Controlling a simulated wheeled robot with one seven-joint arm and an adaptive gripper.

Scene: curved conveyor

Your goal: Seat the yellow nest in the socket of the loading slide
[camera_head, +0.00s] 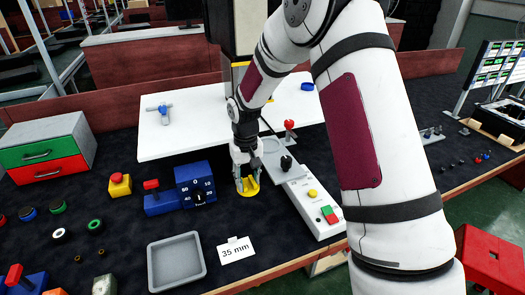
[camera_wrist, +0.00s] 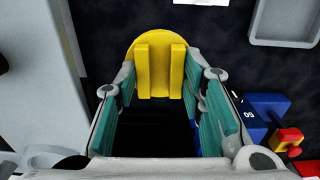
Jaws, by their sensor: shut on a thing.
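The yellow nest (camera_head: 249,188) is a round yellow piece with two upright ribs. It is at my gripper (camera_head: 245,178), left of the long pale-grey slide unit (camera_head: 296,184). In the wrist view the nest (camera_wrist: 155,52) sits between the teal-padded fingers of my gripper (camera_wrist: 160,82), which is shut on it. Whether it touches the dark table is unclear. The unit has a black knob (camera_head: 287,163), a yellow button and a red-green switch. A grey plate with a round outline (camera_head: 270,146), perhaps the socket, is at its far end, partly behind my arm.
A blue dial block (camera_head: 196,183) stands just left of my gripper. A grey tray (camera_head: 177,262) and a "35 mm" card (camera_head: 236,250) lie in front. A red-knobbed lever (camera_head: 289,127) stands behind the slide unit. Dark table between the nest and the card is clear.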

